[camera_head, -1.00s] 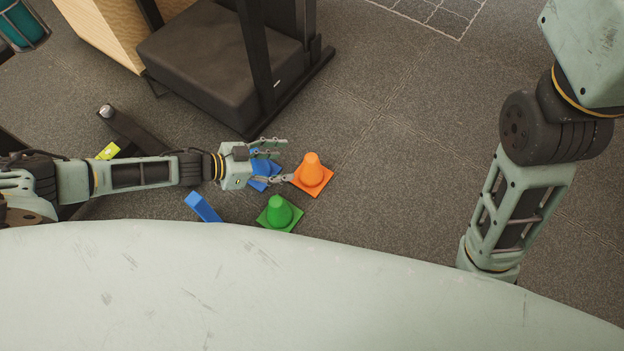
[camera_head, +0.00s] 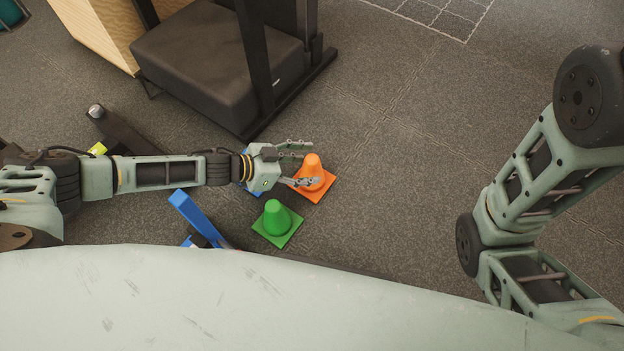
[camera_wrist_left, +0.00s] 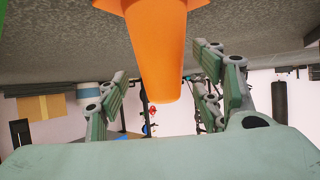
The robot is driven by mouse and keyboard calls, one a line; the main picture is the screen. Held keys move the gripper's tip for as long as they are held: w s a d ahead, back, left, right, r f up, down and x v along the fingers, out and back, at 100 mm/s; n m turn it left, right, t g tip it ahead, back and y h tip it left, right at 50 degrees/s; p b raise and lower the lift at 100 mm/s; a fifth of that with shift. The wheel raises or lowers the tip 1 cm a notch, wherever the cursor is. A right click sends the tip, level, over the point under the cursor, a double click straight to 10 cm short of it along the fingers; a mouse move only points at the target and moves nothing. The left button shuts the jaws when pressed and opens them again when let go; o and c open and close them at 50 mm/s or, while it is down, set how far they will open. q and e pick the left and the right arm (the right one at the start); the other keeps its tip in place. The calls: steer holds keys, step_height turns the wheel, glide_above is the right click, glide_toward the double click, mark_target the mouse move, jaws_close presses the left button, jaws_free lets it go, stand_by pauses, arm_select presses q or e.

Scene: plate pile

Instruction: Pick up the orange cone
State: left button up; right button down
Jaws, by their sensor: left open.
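The orange cone (camera_head: 313,170) stands upright on its square base on the grey floor in the head view. My left gripper (camera_head: 306,163) is open, with its fingers at the cone's left side and overlapping it in the picture. In the left wrist view the orange cone (camera_wrist_left: 156,50) hangs down from the top of the picture, between the open fingers of my left gripper (camera_wrist_left: 165,95), apart from them as far as I can tell. The right arm shows at the right, but its gripper is out of view.
A green cone (camera_head: 276,220) stands just in front of the orange one. A blue object (camera_head: 250,187) is mostly hidden under my left gripper, and a blue bar (camera_head: 195,215) lies left of the green cone. A black padded bench (camera_head: 215,60) stands behind. The floor to the right is clear.

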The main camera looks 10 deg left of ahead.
arm_select(q)
steer(key=shift+c, duration=0.4)
steer(key=shift+r, duration=0.1)
jaws_close()
